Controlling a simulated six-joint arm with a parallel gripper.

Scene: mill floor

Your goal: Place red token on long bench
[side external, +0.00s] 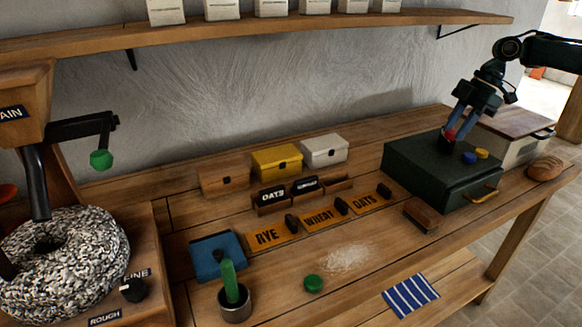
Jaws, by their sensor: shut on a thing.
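My gripper (452,132) is at the upper right, pointing down over the dark green drawer box (415,160). It is shut on the red token (449,135), which shows as a small red patch between the fingertips. The fingers partly hide the token. It is at or just above the box top; I cannot tell if it touches. The long bench (375,232) runs along the wall under the box, with bare wood in front of it.
A green token (313,283) lies on the bench near white flour (347,258). A brown brush-like block (421,215), grain labels (318,218) and bread (545,167) also occupy the bench.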

